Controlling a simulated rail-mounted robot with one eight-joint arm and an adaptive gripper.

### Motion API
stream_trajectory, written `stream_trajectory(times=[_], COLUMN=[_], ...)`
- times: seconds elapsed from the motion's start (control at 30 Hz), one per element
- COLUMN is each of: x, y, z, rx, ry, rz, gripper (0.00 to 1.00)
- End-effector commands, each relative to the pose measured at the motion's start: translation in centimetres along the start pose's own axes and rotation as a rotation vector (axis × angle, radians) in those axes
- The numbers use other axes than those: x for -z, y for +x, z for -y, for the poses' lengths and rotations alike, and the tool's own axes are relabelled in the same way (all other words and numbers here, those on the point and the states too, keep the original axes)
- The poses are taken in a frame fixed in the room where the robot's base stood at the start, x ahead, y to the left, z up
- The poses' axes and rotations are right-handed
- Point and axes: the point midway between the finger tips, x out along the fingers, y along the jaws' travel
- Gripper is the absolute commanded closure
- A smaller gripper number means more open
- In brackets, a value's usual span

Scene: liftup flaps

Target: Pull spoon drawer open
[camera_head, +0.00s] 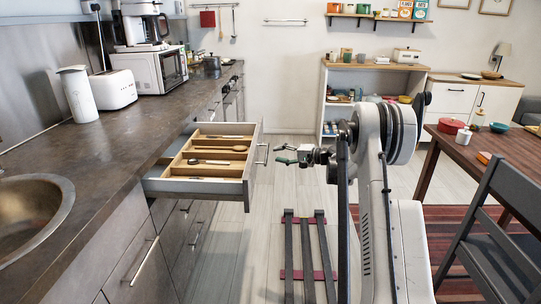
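The spoon drawer (212,187) stands pulled out from under the dark counter on the left. A wooden tray inside it holds several utensils, among them a wooden spoon (233,149). Its front panel carries a vertical-looking metal handle (262,154) facing right. My gripper (284,155) is just right of the handle, at about its height, and points left toward it. The gripper looks small here, and a gap seems to lie between it and the handle. Whether its fingers are parted is hard to make out.
The counter (100,155) runs along the left with a sink (32,215), toaster (110,90) and microwave (155,70). A wooden table (480,150) and dark chair (490,220) stand on the right.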

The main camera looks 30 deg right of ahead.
Motion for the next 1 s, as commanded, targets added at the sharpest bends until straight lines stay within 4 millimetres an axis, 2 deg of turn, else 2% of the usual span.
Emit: stream_trajectory(times=[0.03,0.2,0.4,1.0], x=[0.1,0.1,0.0,0.0], y=[-1.2,-3.9,-5.5,-5.6], z=[0.0,0.0,0.0,0.0], rx=[0.000,0.000,0.000,0.000], ry=[0.001,0.001,0.001,0.000], rz=[-0.003,-0.001,-0.001,0.001], gripper=[0.72,0.72,0.72,0.72])
